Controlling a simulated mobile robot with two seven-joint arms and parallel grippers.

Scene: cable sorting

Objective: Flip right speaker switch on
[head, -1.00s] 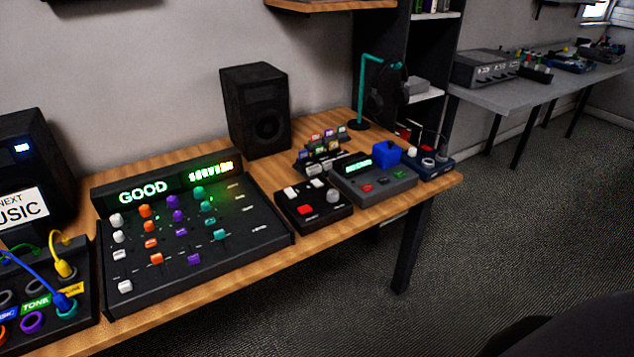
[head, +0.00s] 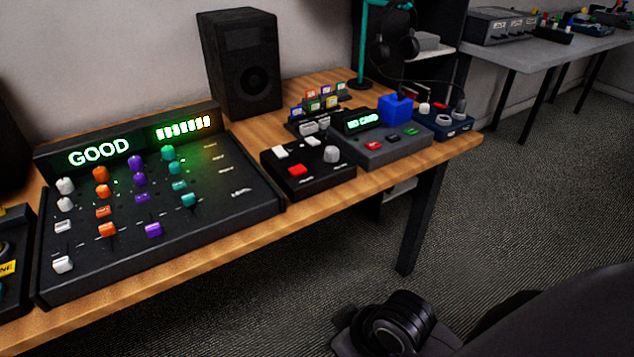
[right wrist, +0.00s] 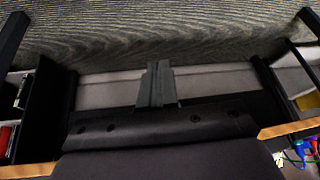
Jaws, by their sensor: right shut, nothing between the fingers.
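A black speaker (head: 240,65) stands upright at the back of the wooden desk in the head view. In front of it to the right sits a small black control box (head: 318,178) with two white switches (head: 281,152), a red button (head: 297,169) and a grey knob (head: 331,154). I cannot tell whether a switch there belongs to the speaker; no speaker label is readable. My right gripper (right wrist: 156,70) shows in the right wrist view, shut and empty, away from the speaker and box. My left gripper is out of view.
A large mixer (head: 160,230) reading "GOOD" fills the left of the desk. A grey device (head: 380,153) with a blue block (head: 396,110) and a headphone stand (head: 364,50) are at the right. Open carpet lies beyond the desk's front edge. Part of my arm shows low in the head view.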

